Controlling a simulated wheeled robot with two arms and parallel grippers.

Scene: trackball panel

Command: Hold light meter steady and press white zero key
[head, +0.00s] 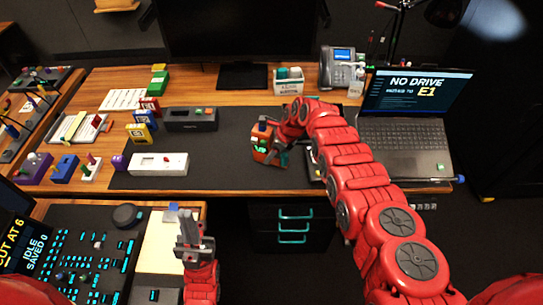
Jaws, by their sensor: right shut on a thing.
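An orange handheld device (262,150), which looks like the light meter, stands near the front of the dark desk mat. My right gripper (275,141) reaches it from the right and is shut on it. Small pale and green spots show on its face, but I cannot tell which is the white zero key. My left gripper (187,220) is low at the left, over the lower console and apart from the meter. Its finger gap is too small to judge.
A laptop (412,112) stands at right, a desk phone (341,67) at the back. The mat (222,150) is clear between white box and meter.

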